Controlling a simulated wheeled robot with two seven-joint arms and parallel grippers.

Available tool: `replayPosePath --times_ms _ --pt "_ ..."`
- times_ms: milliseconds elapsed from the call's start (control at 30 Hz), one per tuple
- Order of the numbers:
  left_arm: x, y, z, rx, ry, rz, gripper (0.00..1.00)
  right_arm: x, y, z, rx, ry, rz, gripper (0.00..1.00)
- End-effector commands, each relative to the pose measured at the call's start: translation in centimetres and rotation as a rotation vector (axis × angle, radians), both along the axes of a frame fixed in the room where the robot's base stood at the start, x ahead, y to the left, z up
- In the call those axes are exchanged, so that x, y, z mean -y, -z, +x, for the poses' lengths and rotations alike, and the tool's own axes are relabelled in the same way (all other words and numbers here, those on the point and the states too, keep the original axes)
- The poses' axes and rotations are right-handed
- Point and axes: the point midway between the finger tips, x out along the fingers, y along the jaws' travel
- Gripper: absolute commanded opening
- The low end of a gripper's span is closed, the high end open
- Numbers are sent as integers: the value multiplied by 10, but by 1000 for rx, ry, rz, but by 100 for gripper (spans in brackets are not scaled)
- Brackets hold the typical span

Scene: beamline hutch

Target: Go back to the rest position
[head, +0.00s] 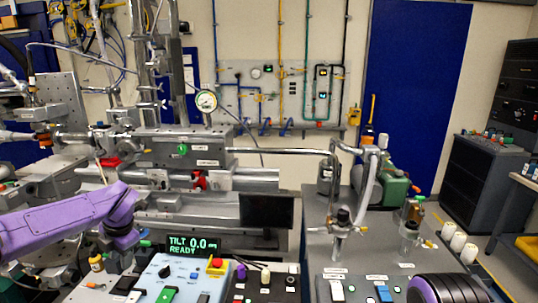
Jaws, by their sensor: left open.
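My left arm comes in from the left with a purple forearm. It bends down at a dark wrist, and my left gripper (122,258) hangs at the lower left, just left of the tilt display. Its jaws are open, small and dark against the clutter, and I see nothing held in them. My right gripper is not in view; a purple and black ribbed part at the bottom right seems to be part of my right arm.
A control panel (178,277) with a green switch and a red button lies right of the left gripper. A grey bench (320,245) with glassware and a green pump (379,187) stands right.

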Motion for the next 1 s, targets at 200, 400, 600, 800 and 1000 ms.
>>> replayPosePath --times_ms 200,400,600,800,1000 --pt "12 68 -9 9 242 338 40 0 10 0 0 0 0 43" --pt "50 164 -43 -10 666 597 40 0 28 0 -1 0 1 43" --pt "101 291 -148 -105 1277 657 40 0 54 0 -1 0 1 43" --pt "115 373 -298 -289 1795 506 40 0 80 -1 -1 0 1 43" --pt "92 403 -384 -483 2005 411 40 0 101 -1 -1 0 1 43"
